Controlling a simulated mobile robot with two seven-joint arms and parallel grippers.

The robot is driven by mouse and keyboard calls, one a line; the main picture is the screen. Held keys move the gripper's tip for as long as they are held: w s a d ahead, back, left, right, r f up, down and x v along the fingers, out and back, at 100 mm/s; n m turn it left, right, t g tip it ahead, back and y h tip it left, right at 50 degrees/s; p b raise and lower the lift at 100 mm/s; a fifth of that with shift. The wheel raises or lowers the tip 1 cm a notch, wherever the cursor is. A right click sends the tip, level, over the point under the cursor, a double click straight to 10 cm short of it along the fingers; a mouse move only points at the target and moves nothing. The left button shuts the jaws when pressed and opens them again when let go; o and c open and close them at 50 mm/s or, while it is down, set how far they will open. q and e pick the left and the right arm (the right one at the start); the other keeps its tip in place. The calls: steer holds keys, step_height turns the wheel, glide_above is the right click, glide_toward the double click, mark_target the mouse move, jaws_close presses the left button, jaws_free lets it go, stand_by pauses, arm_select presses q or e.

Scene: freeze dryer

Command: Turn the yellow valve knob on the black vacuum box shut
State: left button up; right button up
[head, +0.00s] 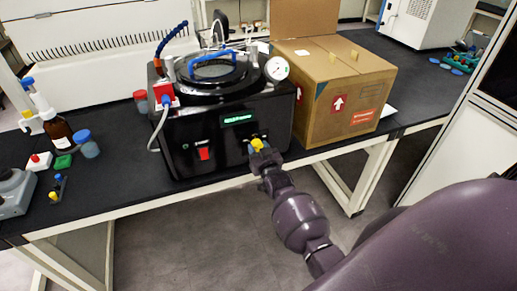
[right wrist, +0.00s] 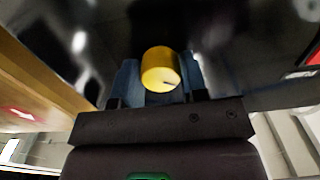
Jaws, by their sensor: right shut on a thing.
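The black vacuum box (head: 225,137) stands on the dark bench top, with a green lit display and a red switch on its front. The yellow valve knob (head: 257,144) is at the lower right of that front. My right gripper (head: 262,156) is at the knob, its fingers on either side. In the right wrist view the yellow knob (right wrist: 161,68) sits between the two bluish fingers of my right gripper (right wrist: 160,82), which is shut on it. A dark mark shows near the knob's lower right edge. My left gripper is not in view.
A cardboard box (head: 335,88) stands just right of the vacuum box. A pressure gauge (head: 277,69) and a blue handle (head: 208,60) are on top. A brown bottle (head: 57,131) and a blue-capped jar (head: 87,144) stand to the left. The floor in front is free.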

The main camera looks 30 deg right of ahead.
steer(key=m, duration=1)
steer(key=shift+a+m+p, duration=0.1)
steer(key=shift+m+p, duration=0.3)
stand_by(0.4)
steer(key=o, duration=0.9)
steer(key=v, duration=1)
steer(key=shift+s, duration=0.4)
